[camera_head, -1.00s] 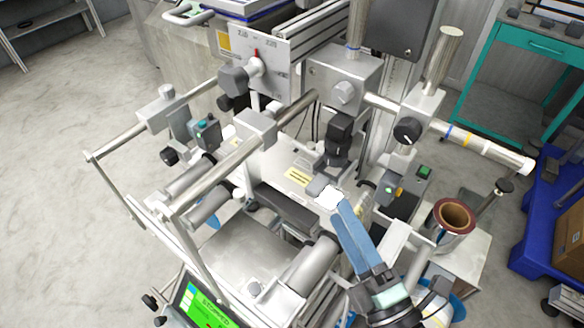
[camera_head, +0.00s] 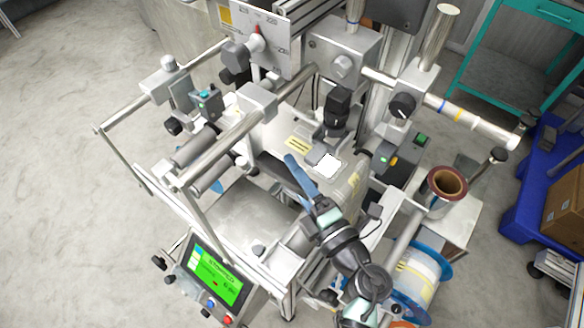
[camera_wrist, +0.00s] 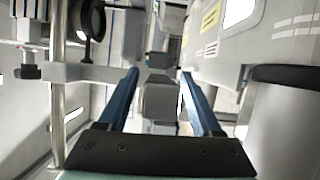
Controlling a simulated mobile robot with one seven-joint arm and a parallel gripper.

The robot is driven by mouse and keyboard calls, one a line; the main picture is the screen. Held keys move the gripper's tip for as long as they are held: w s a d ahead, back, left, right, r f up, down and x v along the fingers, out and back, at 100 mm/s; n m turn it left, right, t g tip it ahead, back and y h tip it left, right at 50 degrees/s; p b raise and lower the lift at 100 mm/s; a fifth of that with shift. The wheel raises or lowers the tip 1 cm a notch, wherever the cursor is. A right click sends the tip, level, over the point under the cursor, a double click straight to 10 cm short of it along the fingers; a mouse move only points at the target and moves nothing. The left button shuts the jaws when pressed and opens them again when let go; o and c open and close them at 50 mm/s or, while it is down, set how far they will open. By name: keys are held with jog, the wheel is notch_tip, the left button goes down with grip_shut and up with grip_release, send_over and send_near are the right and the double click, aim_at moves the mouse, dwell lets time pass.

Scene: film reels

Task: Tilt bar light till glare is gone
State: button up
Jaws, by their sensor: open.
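My gripper (camera_head: 291,160) reaches over the machine's front, its blue fingers pointing up and left. In the wrist view its two fingers (camera_wrist: 159,75) are apart, with a grey block (camera_wrist: 160,103) showing between them; contact cannot be told. A bright white patch (camera_head: 328,167) shows on the machine's pale plate, right of the fingertips; a white patch (camera_wrist: 240,12) also shows at the wrist view's top. A black camera-like unit (camera_head: 337,108) stands above the patch, and a grey block (camera_head: 320,152) sits beside it. I cannot tell for certain which part is the bar light.
Rails and rollers (camera_head: 225,145) crowd the left. A green-lit screen (camera_head: 213,270) stands at the front left. A brown-rimmed reel core (camera_head: 448,184) and a blue-flanged reel (camera_head: 420,275) stand at right. Floor on the left is clear.

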jog(key=shift+w+a, duration=0.3)
jog(key=shift+w, duration=0.15)
grip_shut()
